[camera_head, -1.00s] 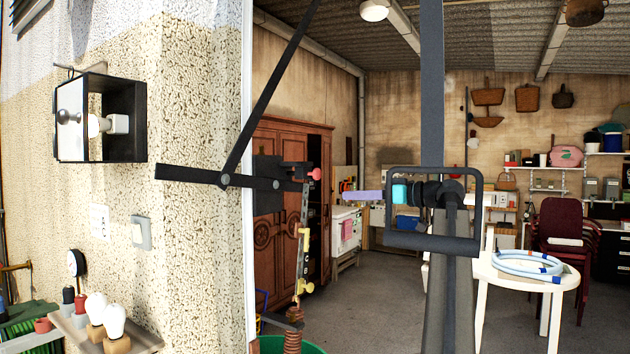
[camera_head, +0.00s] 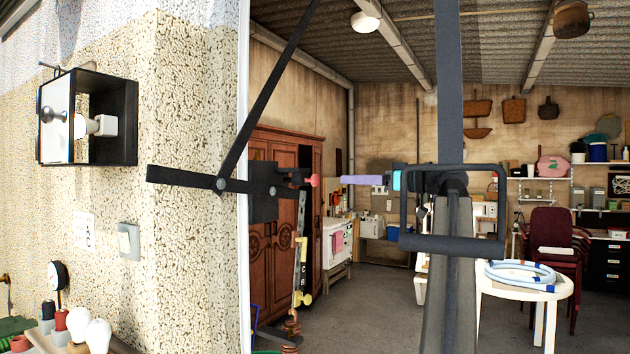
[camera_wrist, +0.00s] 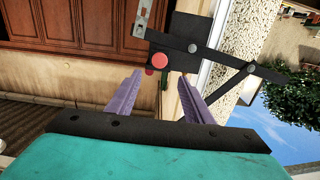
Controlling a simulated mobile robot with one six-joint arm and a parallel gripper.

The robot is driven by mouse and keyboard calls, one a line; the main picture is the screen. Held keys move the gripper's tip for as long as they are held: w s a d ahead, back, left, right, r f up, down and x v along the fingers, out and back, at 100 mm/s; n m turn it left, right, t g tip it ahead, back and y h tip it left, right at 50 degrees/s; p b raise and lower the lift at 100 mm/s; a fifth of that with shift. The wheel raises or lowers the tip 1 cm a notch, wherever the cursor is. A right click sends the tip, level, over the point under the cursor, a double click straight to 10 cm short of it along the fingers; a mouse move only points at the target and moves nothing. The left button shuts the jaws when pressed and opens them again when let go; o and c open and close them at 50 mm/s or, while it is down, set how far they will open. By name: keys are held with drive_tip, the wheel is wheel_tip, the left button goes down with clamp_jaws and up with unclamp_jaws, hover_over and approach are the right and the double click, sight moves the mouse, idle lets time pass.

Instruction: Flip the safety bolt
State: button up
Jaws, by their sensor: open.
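The door's latch mechanism (camera_head: 264,192) is a black plate with a lever bar and a slanted rod, at the edge of the stucco wall. A pink-red round knob (camera_head: 314,180), apparently the safety bolt's, sticks out on its right. In the wrist view the red knob (camera_wrist: 159,60) is ahead, just beyond the fingertips, with a smaller dark red part beside it. My gripper (camera_head: 344,180) has lilac fingers, level with the knob and a short gap to its right. In the wrist view my gripper (camera_wrist: 159,76) is open and empty, its fingers to either side of the knob.
A black pull handle (camera_head: 450,247) hangs in front of my arm on a dark vertical bar (camera_head: 449,85). A wall box (camera_head: 110,120) juts out at left. A wooden wardrobe (camera_head: 275,145) and a white round table (camera_head: 510,287) stand behind.

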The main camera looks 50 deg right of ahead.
sight(317, 179)
drive_tip(key=p+x, duration=0.3)
drive_tip(key=x, duration=1)
drive_tip(key=shift+w+p, duration=0.15)
drive_tip(key=shift+p, duration=0.2)
clamp_jaws()
